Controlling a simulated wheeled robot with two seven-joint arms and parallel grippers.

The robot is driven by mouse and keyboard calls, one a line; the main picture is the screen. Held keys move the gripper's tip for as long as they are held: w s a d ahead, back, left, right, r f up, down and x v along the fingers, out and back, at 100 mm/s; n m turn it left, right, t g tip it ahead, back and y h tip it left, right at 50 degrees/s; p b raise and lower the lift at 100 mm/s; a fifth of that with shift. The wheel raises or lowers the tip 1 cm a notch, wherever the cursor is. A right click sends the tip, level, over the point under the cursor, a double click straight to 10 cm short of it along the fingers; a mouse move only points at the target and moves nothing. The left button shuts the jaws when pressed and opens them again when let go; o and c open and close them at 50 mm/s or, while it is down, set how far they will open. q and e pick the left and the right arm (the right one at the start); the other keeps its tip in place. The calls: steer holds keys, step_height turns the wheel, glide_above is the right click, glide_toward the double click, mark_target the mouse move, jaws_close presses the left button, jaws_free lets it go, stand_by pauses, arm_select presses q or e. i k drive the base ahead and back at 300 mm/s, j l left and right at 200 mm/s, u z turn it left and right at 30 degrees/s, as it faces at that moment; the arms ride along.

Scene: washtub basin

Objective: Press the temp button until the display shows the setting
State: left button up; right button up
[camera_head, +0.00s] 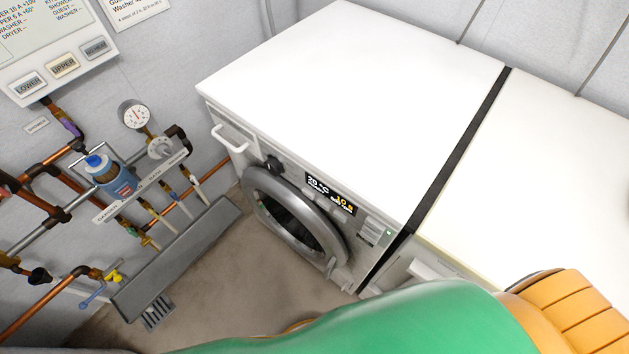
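The washing machine (340,85) stands at the centre, its front facing down-left. Its small black display (331,194) is lit above the round door (258,190). A large green and orange arm part of mine crosses the bottom right. Neither gripper shows, and nothing of mine visibly touches the panel.
A second white appliance (545,180) stands to the right, past a narrow dark gap. Pipes, a pressure gauge (136,115) and a blue bottle (114,178) are along the left wall. A wall panel (62,65) has LOWER and UPPER buttons. The floor (245,285) before the door is clear.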

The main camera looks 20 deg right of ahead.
mark_target(305, 191)
steer(key=k+j+z, duration=0.25)
steer(key=z, duration=0.15)
steer(key=k+j+z, duration=0.4)
steer(key=i+l, duration=0.05)
